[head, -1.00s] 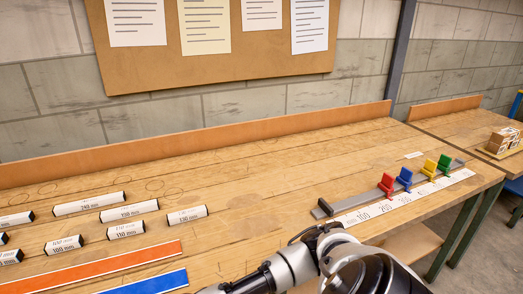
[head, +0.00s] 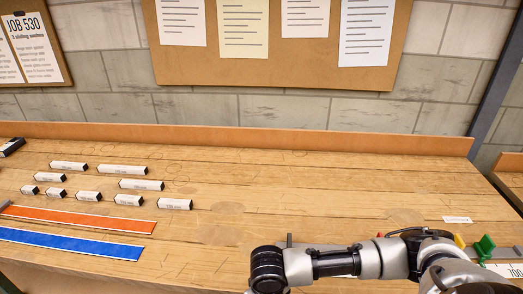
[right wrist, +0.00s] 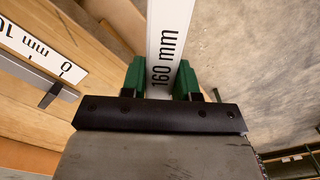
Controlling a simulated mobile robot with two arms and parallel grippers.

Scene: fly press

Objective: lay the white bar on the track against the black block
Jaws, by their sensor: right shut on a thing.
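The white bar (right wrist: 170,28), printed "160 mm", is held between the green fingers of my right gripper (right wrist: 160,80) in the right wrist view. It stretches away past the top edge, so its far end is out of view. The grey track (right wrist: 21,72) lies on the bench at the left of that view, beside the white scale, apart from the bar. A dark piece (right wrist: 50,96) stands at the track's end near the scale's 0. In the head view my right arm covers most of the track. My left gripper is in no view.
Several white bars (head: 122,169) lie on the bench at the left, behind an orange strip (head: 75,219) and a blue strip (head: 70,243). A green stop (head: 485,247) stands at the right. The middle of the bench (head: 270,195) is clear.

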